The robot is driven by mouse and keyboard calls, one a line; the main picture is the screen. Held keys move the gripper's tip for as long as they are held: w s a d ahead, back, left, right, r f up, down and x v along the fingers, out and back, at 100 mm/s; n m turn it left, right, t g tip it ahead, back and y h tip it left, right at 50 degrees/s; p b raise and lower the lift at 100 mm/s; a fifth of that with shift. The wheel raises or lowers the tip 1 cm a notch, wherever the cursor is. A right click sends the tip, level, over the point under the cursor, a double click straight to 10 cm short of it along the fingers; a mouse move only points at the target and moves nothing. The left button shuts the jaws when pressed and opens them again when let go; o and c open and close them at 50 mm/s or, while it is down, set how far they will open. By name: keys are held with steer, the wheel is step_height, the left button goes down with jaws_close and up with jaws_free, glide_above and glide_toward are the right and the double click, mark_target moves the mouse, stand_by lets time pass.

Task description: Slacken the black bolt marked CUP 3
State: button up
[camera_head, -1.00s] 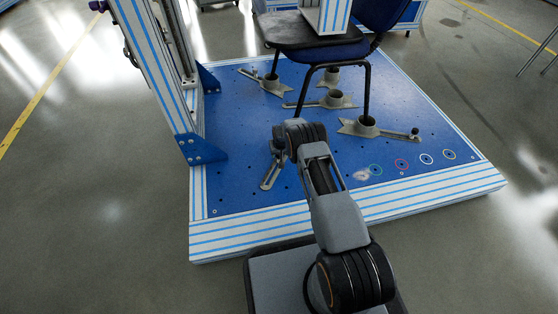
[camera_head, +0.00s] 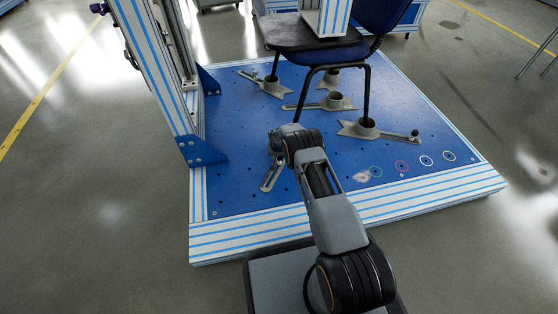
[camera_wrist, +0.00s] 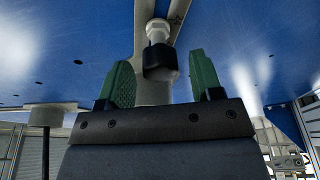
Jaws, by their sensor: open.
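In the wrist view, a black bolt head (camera_wrist: 160,62) on a pale shaft shows between the two green fingers of my gripper (camera_wrist: 160,72). The fingers are open, with a visible gap on each side of the head. How deep the head lies between them I cannot tell. A grey slotted clamp arm (camera_head: 271,172) shows beside my wrist in the head view; its cup end and my fingers are hidden there. No CUP 3 marking is readable.
Other grey cups, one of them at the right (camera_head: 366,128), stand on the blue base plate (camera_head: 240,115) around the chair's legs. The chair (camera_head: 310,38) stands above. A striped frame post (camera_head: 150,60) rises at the left. The plate's front right is mostly clear.

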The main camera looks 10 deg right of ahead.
steer(key=shift+m, duration=0.4)
steer(key=m+h, duration=0.1)
steer(key=m, duration=0.3)
steer(key=shift+a, duration=0.1)
steer(key=c, duration=0.9)
steer(key=n, duration=0.3)
steer(key=shift+n+y, duration=0.4)
steer(key=shift+d+n+y, duration=0.2)
steer(key=shift+n+y, duration=0.3)
steer(key=shift+n, duration=1.6)
